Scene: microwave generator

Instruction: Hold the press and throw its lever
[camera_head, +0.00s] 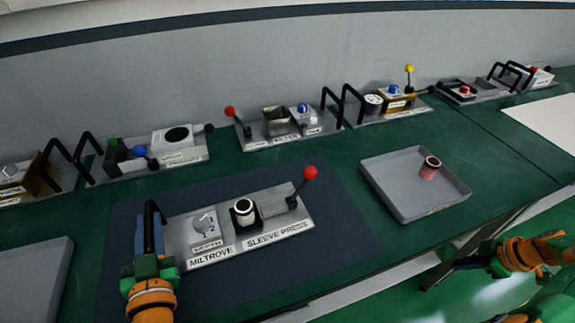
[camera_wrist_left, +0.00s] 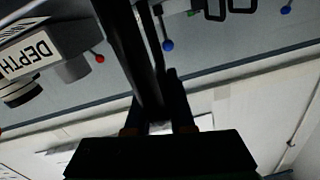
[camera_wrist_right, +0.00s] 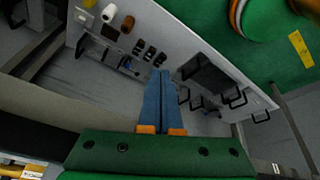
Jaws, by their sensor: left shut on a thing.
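The sleeve press (camera_head: 285,209) is a grey plate on a dark blue mat, labelled MILTROVE SLEEVE PRESS. It carries a DEPTH dial (camera_head: 203,222), a black holder with a pale ring-shaped part (camera_head: 244,210), and a lever with a red knob (camera_head: 310,173) standing up at its right end. A black handle (camera_head: 150,209) rises at its left end. My left gripper (camera_head: 143,245) is shut on this handle; the bar also shows between its fingers in the left wrist view (camera_wrist_left: 155,85). My right gripper (camera_wrist_right: 162,85) is shut and empty, off the table's front edge, away from the lever.
A grey tray (camera_head: 385,192) with a reddish cylinder (camera_head: 430,168) stands right of the press. Another grey tray (camera_head: 35,275) is at the lower left. Several other lever devices, such as one with a yellow knob (camera_head: 409,69), line the back. The mat (camera_head: 335,235) is clear right of the press.

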